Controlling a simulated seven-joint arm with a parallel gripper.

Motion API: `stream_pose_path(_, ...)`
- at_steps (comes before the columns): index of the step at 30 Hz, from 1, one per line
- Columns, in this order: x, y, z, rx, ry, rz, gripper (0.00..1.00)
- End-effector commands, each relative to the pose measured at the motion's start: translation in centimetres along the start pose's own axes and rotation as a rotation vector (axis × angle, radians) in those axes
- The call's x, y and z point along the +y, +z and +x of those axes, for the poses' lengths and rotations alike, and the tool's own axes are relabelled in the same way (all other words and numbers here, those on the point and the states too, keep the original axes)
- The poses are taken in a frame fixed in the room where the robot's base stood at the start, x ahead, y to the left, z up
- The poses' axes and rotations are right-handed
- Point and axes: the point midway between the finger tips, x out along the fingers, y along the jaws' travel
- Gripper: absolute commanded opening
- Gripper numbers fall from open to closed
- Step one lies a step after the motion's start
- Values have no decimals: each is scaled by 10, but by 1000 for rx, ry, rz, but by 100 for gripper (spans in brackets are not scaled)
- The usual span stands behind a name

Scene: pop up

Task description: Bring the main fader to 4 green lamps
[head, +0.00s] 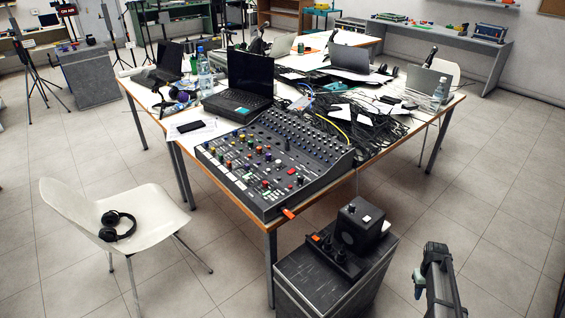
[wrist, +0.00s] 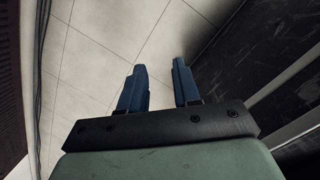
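A dark mixing console (head: 331,178) lies on the near corner of the white table in the head view. It carries rows of dark knobs and several coloured caps, among them red, green, blue and yellow. I cannot tell which control is the main fader, and the green lamps are too small to make out. My gripper (wrist: 159,64) shows in the wrist view with its two blue fingers apart and nothing between them. Below it is tiled floor, away from the console. A dark grey part, probably of my arm, stands at the lower right in the head view.
A dark cabinet (head: 310,290) with a black box (head: 359,226) on top stands beside the table's near corner. A laptop (head: 250,80), bottle (head: 205,75) and tangled cables (head: 375,135) lie behind the console. A white chair (head: 150,212) holds headphones. Floor at the right is clear.

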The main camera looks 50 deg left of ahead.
Motion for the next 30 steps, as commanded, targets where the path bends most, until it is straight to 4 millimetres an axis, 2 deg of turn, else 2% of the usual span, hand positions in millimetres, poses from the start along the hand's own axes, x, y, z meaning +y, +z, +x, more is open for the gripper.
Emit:
stream_pose_path(1, -3, -30, -21, 24, 16, -31, 32)
stream_pose_path(6, -22, -98, -91, 90, 64, -125, 32)
stream_pose_path(12, -55, -169, -181, 165, 116, -232, 32)
stream_pose_path(17, -89, -213, -253, 218, 152, -311, 32)
stream_pose_path(20, -120, -237, -298, 250, 167, -363, 32)
stream_pose_path(23, -162, -254, -340, 271, 170, -420, 32)
stream_pose_path(24, -184, -258, -352, 276, 166, -444, 32)
stream_pose_path(26, -217, -260, -369, 279, 155, -479, 32)
stream_pose_path(30, -300, -256, -391, 267, 115, -558, 32)
